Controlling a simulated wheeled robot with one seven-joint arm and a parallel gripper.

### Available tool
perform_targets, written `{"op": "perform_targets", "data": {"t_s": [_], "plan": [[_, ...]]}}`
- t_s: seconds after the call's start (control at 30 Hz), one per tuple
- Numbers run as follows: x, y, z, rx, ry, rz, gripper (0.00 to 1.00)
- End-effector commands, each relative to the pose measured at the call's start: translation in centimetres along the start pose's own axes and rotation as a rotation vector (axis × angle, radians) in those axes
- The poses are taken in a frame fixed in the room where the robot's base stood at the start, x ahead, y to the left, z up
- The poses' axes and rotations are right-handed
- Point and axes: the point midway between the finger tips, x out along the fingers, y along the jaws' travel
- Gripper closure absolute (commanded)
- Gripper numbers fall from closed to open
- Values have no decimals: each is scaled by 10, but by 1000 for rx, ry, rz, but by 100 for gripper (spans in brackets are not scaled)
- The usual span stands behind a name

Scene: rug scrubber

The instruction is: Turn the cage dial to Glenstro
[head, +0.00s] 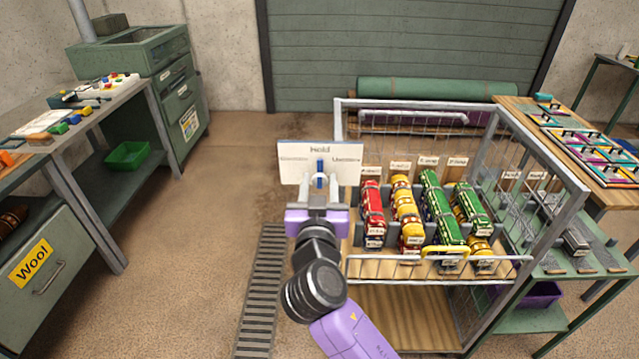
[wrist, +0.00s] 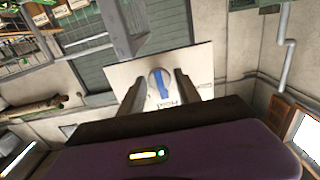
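The cage dial is a pale plate (head: 288,168) at the cage's left front corner. It reads "Hold" at the top; the smaller words at left and right are too blurred to read surely. Its round knob with a blue pointer (head: 320,166) stands about upright, in line with "Hold". In the wrist view the knob (wrist: 160,83) shows between my two fingers. My gripper (head: 319,190) is in front of the plate, fingers apart on either side of the knob. I cannot tell whether they touch it.
The wire cage (head: 440,262) right of the dial holds red, yellow and green rolls in labelled lanes. A workbench (head: 140,95) with small coloured items stands left. A green table (head: 560,262) stands right of the cage. Floor left of my gripper is clear around a drain grate (head: 262,290).

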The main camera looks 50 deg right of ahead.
Motion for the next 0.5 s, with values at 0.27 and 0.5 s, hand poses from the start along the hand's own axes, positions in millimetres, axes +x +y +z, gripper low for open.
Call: {"op": "perform_targets", "data": {"t_s": [0.27,0.5], "plan": [[0,0,0,-1,0,0,100],[0,0,0,-30,0,1,100]]}}
